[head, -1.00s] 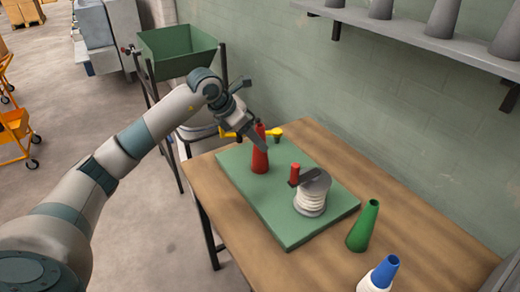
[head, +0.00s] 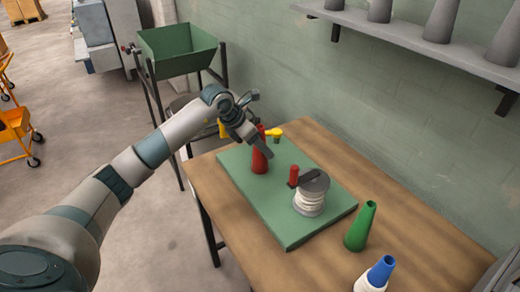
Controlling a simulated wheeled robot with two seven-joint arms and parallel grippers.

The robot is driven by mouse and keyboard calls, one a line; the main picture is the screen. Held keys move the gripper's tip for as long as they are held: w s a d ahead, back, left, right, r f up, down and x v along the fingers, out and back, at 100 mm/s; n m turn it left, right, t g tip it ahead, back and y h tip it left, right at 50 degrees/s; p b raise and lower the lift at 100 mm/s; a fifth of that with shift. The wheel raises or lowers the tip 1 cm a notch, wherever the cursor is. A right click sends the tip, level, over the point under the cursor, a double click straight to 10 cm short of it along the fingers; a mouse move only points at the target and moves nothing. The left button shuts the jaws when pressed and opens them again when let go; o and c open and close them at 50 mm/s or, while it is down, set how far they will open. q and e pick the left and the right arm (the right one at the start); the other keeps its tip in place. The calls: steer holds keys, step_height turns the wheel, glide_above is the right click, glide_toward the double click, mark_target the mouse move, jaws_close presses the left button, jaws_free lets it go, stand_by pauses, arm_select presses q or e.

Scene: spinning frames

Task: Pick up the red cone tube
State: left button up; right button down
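The red cone tube (head: 259,164) stands upright on the green mat (head: 291,234), near its far left part. My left gripper (head: 266,153) is at the tube, with one grey finger slanting across its upper part. The other finger is not clearly visible, so I cannot tell how far apart the fingers are or whether they touch the tube. My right gripper is not in view.
A yellow-handled item (head: 274,132) lies behind the tube.

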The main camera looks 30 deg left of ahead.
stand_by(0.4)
arm_select(q)
steer(key=c, duration=1.1)
steer(key=shift+r, duration=0.15)
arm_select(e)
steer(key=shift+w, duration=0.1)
